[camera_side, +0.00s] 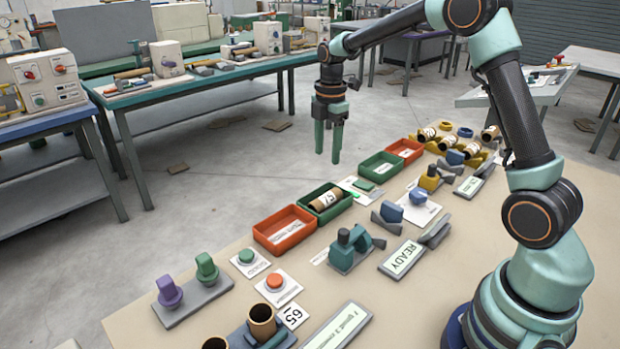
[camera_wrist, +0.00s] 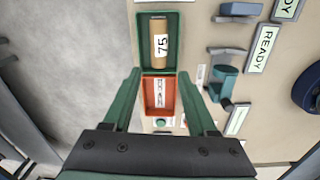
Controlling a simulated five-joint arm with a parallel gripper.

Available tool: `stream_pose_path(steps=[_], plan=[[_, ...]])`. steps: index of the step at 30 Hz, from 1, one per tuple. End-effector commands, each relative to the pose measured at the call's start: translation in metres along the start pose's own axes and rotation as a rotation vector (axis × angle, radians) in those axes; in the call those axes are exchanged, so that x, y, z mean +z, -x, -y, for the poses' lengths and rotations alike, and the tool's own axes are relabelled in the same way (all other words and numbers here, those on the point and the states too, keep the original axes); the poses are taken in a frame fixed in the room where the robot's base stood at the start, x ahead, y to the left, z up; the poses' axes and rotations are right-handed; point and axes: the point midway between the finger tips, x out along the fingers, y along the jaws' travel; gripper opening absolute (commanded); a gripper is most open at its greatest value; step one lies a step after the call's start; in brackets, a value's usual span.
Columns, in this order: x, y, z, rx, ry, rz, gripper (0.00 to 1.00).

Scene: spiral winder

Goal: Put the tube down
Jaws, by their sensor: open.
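A brown cardboard tube (camera_side: 323,199) with a white label lies in a green tray (camera_side: 345,208) in the middle of the table. In the wrist view the same tube (camera_wrist: 160,34) shows the number 75 inside the green tray (camera_wrist: 174,62). My gripper (camera_side: 328,158) is open and empty, its fingers pointing down, raised above and apart from the tray row. In the wrist view its two green fingers (camera_wrist: 160,76) stand apart, with an empty orange tray (camera_wrist: 148,98) seen between them.
The orange tray (camera_side: 285,228) stands beside the green tray. Another green tray (camera_side: 381,166) and a red tray (camera_side: 405,150) continue the row. Another tube (camera_side: 262,318) stands upright at the front, near a 65 card (camera_side: 293,315). A READY sign (camera_side: 403,257) lies right of the row.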

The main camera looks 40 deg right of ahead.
Motion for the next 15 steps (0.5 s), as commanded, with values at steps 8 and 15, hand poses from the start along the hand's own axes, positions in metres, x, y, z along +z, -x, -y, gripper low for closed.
stream_pose_path(steps=[8, 15], plan=[[-0.032, 0.069, 0.05, 0.14, -0.422, -0.028, 0.58], [-0.054, 0.102, 0.107, 0.246, -0.814, -0.118, 0.58]])
